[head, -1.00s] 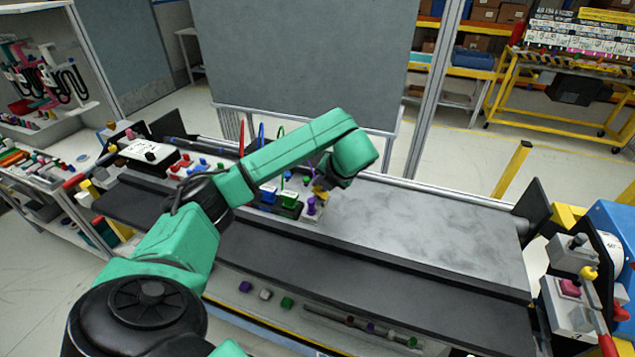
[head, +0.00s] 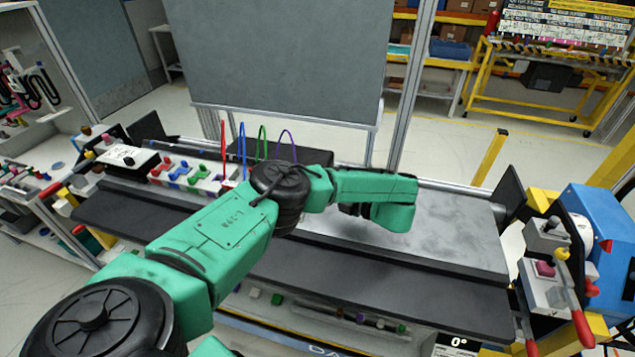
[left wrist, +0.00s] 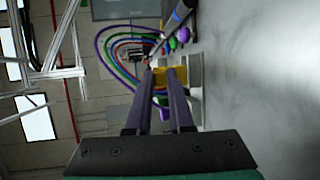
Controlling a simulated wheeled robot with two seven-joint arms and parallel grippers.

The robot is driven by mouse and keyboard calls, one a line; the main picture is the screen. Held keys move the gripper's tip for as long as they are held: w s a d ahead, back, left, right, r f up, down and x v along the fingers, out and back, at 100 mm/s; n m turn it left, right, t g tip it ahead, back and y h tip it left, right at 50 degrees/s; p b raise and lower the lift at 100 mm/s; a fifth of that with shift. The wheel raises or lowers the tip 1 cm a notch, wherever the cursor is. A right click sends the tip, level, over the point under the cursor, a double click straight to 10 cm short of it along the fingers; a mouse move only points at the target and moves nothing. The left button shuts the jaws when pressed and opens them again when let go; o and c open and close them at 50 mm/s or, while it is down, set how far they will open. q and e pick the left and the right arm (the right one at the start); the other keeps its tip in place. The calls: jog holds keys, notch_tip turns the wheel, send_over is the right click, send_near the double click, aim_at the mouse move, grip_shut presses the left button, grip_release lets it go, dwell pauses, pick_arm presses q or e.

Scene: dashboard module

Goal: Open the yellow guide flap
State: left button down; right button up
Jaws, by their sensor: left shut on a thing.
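The yellow guide flap (left wrist: 161,78) shows as a small yellow piece at the fingertips in the left wrist view. My left gripper (left wrist: 163,73) is shut on it. In the head view my left arm reaches across the conveyor and hides the flap and the fingertips. A purple piece and pale blocks sit close around the fingertips in the wrist view. How far the flap is turned cannot be told. My right gripper is not in view.
Red, blue, green and purple cables (head: 262,143) arch up behind my arm. A pale block with coloured connectors (head: 190,176) sits on the conveyor at left. The grey plate (head: 455,232) to the right is clear. A control box with red levers (head: 546,290) stands far right.

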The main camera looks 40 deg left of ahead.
pick_arm(q)
jog(key=shift+w+d+y, duration=0.15)
jog(key=shift+d+y, duration=0.05)
jog(key=shift+y, duration=0.5)
jog(key=shift+f+m, duration=0.1)
jog(key=shift+m, duration=0.2)
jog(key=c, duration=0.8)
grip_release()
jog(key=d, duration=0.7)
jog(key=shift+s+d, duration=0.2)
jog(key=shift+d, duration=0.05)
jog(key=b, duration=0.3)
send_over(369, 231)
jog(key=shift+d+r, duration=0.1)
jog(key=shift+r, duration=0.2)
jog(key=shift+p, duration=0.3)
